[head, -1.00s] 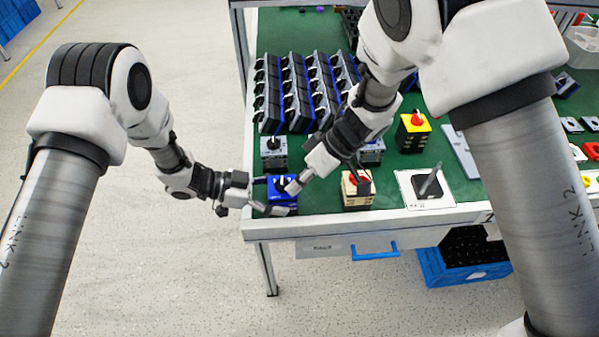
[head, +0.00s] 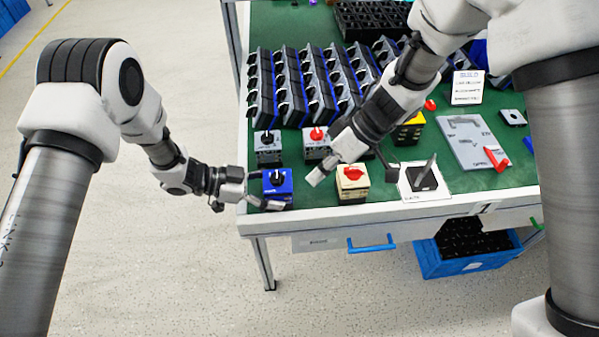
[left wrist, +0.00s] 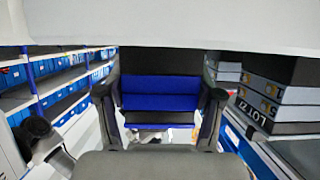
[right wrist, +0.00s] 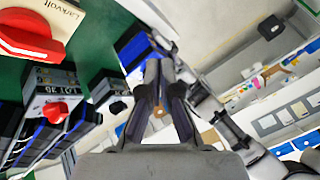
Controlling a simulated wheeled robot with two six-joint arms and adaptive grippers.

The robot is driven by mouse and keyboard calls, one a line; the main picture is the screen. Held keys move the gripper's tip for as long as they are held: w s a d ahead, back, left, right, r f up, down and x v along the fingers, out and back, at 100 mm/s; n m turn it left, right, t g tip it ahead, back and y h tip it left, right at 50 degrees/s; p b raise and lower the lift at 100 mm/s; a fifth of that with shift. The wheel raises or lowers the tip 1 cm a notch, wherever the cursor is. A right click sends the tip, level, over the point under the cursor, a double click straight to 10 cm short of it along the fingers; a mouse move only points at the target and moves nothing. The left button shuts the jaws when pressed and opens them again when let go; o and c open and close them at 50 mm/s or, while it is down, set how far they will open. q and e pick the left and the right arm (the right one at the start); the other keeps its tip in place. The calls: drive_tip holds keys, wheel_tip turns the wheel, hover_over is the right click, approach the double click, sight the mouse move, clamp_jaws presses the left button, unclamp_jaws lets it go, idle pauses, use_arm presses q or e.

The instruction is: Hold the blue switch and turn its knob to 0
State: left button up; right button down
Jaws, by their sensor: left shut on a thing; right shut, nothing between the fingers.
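The blue switch (head: 284,190) sits upright at the table's front left corner in the head view. Its dark knob with a pale mark (head: 277,178) is on top; the exact setting is too small to read. My left gripper (head: 260,196) is shut on the switch's body from the left. In the left wrist view the blue body (left wrist: 160,92) lies between the two fingers. My right gripper (head: 316,178) is shut and empty, to the right of the switch and apart from it. In the right wrist view the switch (right wrist: 138,48) shows beyond the closed fingertips (right wrist: 160,68).
A beige box with a red knob (head: 352,186) stands right of my right gripper. Grey switches (head: 268,150) stand behind the blue one, before rows of dark switches (head: 295,85). A white card with a dark lever device (head: 421,181) lies farther right.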

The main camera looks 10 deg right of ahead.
use_arm(q)
drive_tip(key=shift+s+a, duration=0.1)
drive_tip(key=shift+a, duration=0.05)
drive_tip(key=o, duration=1.2)
use_arm(e)
drive_tip(key=s+r, duration=0.1)
drive_tip(key=s+d+r, duration=0.1)
drive_tip(key=r, duration=0.1)
drive_tip(key=s+d+r, duration=0.1)
drive_tip(key=shift+r, duration=0.35)
use_arm(q)
drive_tip(key=shift+o, duration=0.2)
drive_tip(key=v, duration=1.1)
drive_tip(key=shift+a+r, duration=0.15)
drive_tip(key=shift+a, duration=0.25)
